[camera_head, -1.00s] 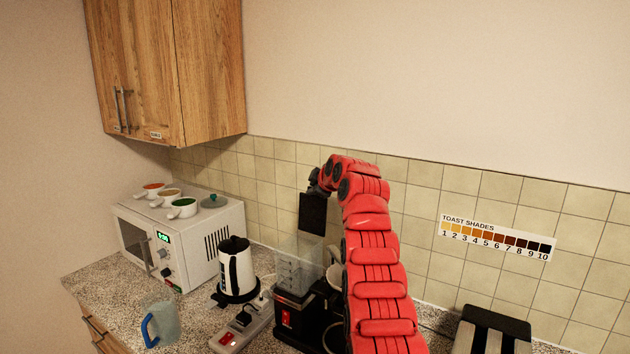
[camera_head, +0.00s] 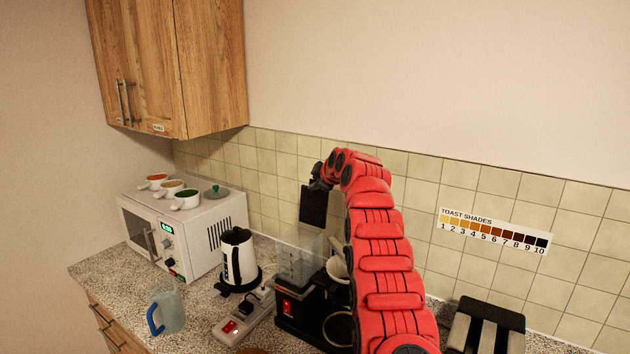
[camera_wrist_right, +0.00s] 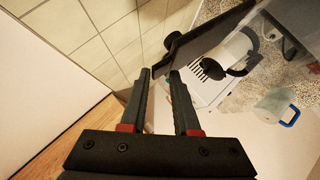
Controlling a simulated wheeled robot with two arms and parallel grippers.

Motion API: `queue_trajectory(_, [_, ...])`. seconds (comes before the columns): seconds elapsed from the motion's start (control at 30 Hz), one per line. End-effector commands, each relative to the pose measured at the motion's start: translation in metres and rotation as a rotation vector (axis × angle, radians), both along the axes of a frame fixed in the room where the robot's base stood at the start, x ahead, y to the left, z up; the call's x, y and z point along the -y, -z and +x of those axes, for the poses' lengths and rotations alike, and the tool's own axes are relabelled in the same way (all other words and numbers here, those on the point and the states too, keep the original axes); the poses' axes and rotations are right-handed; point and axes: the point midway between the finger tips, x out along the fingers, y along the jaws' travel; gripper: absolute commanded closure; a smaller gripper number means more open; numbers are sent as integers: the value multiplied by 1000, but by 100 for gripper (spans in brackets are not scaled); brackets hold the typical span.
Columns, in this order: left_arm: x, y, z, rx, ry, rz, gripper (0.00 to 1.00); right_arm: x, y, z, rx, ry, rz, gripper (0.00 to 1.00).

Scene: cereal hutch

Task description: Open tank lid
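The coffee machine (camera_head: 300,312) stands on the counter with a clear water tank (camera_head: 297,262) at its back left. The dark tank lid (camera_head: 313,206) stands raised, nearly upright, above the tank. My right gripper (camera_head: 320,176) is at the lid's upper edge, with the red arm reaching up from the lower right. In the right wrist view the lid (camera_wrist_right: 215,40) is a dark slab just beyond the fingertips. The two fingers (camera_wrist_right: 160,76) are apart with nothing between them; whether one touches the lid is unclear. My left gripper is not in view.
A kettle (camera_head: 239,258), a power strip (camera_head: 246,318) and a blue-handled jug (camera_head: 170,312) are left of the machine. A microwave (camera_head: 190,233) carries several small cups. A toaster (camera_head: 485,328) stands at right. A wall cupboard (camera_head: 170,70) hangs upper left.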

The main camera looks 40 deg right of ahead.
Motion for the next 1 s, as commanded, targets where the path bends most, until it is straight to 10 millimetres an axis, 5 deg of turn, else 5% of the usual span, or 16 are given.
queue_trajectory(0.53, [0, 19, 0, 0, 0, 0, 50, -2, -5, -8, 10, -2, -2, 61])
queue_trajectory(1.0, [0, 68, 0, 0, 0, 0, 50, -16, -43, -74, 10, 2, -6, 61])
